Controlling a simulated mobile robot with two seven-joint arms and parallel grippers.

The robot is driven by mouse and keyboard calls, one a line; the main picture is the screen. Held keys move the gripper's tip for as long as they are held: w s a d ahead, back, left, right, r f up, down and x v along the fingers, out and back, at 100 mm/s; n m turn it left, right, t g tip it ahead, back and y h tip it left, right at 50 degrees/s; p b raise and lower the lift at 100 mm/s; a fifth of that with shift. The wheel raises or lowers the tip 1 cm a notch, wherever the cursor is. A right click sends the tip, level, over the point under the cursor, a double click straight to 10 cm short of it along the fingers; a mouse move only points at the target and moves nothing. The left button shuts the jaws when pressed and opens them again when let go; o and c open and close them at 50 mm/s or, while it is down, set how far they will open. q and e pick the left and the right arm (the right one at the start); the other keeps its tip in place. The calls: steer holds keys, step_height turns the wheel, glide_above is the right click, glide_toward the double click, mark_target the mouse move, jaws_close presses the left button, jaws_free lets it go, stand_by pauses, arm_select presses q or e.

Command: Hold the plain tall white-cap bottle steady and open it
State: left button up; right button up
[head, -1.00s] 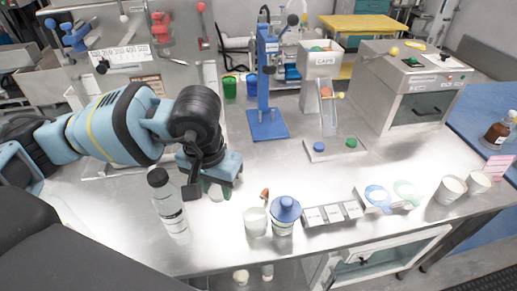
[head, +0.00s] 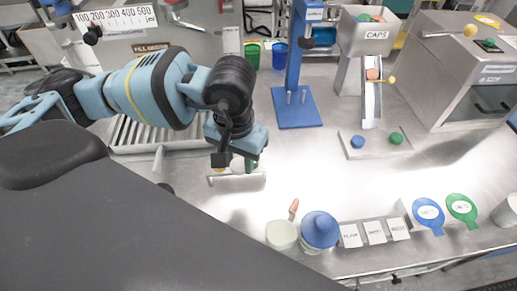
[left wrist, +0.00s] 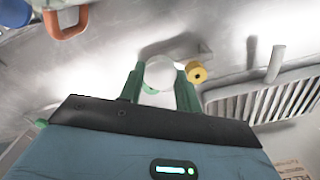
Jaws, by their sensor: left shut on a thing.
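My left gripper (head: 238,163) is low over the steel worktop in the head view. In the left wrist view my left gripper (left wrist: 160,80) has its green fingers on both sides of a white round thing (left wrist: 159,72), shut on it. This looks like a white cap seen from above; the body below it is hidden, so I cannot tell how tall the bottle is. In the head view only a little white shows between the fingers. My right gripper is in neither view.
A pale cup (head: 282,236) and a blue-lidded container (head: 320,230) stand near the front edge. A caps bin (head: 371,35) with a chute and a blue stand (head: 297,108) are behind. A yellow round part (left wrist: 197,72) is beside the fingers. The middle worktop is clear.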

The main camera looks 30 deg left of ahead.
arm_select(q)
steer(key=shift+w+d+n, duration=0.2)
steer(key=shift+w+n, duration=0.25)
steer(key=shift+n, duration=0.25)
arm_select(e)
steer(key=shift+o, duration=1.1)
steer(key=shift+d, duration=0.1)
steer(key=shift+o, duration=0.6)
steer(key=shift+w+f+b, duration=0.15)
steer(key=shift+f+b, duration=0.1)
steer(key=shift+b, duration=0.05)
arm_select(q)
steer(key=w+d+n, duration=0.3)
steer(key=w+n, duration=0.4)
steer(key=n, duration=0.9)
steer(key=w+d+n, duration=0.3)
steer(key=w+n, duration=0.5)
steer(key=n, duration=0.8)
steer(key=shift+d+f+n+b, duration=0.25)
steer(key=shift+f+n+b, duration=0.05)
steer(key=shift+f+b, duration=0.1)
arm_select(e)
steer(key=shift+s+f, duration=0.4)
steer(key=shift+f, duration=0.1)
